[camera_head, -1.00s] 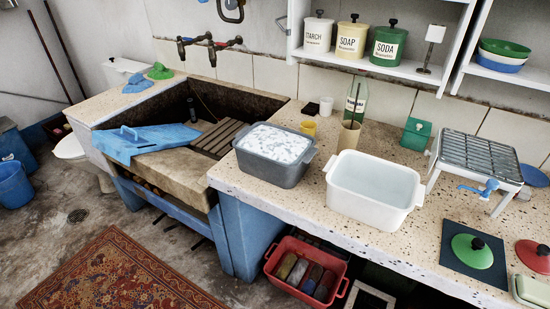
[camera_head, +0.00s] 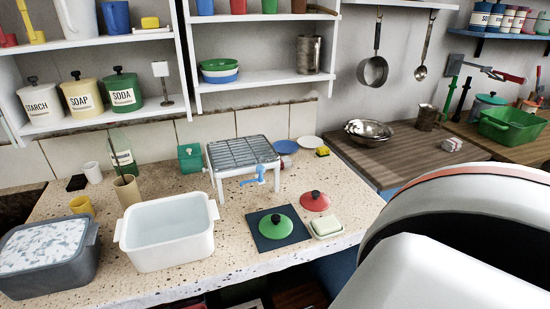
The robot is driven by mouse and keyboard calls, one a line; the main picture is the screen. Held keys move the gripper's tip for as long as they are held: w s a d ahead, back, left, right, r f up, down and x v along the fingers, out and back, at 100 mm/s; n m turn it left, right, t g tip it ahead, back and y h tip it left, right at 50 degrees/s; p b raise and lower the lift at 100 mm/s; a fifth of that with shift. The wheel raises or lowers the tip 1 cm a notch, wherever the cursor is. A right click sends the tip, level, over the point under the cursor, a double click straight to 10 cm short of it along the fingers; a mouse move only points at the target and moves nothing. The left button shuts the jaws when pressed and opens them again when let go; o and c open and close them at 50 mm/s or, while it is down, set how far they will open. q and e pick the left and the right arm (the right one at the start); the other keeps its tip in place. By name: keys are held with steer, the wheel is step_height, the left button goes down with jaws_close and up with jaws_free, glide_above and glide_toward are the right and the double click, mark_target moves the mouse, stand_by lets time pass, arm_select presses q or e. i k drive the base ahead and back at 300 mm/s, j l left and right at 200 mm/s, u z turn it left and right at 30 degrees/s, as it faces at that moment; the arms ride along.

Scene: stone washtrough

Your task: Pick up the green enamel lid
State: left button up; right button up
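The green enamel lid (camera_head: 275,226) is round with a black knob and a pale rim. It lies knob up on a dark blue square mat (camera_head: 259,238) on the speckled counter, near its front edge. A red lid (camera_head: 316,201) with a black knob lies just right of it. A large white and black rounded part of my own body fills the lower right. No gripper fingers show in the view.
A white basin (camera_head: 168,262) stands left of the mat and a metal rack (camera_head: 242,153) on legs stands behind it. A soap dish (camera_head: 326,227) sits close to its right. Shelves with canisters hang above. A wooden counter (camera_head: 400,150) continues right.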

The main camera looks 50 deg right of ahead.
mark_target(275, 226)
steer(key=z, duration=1.5)
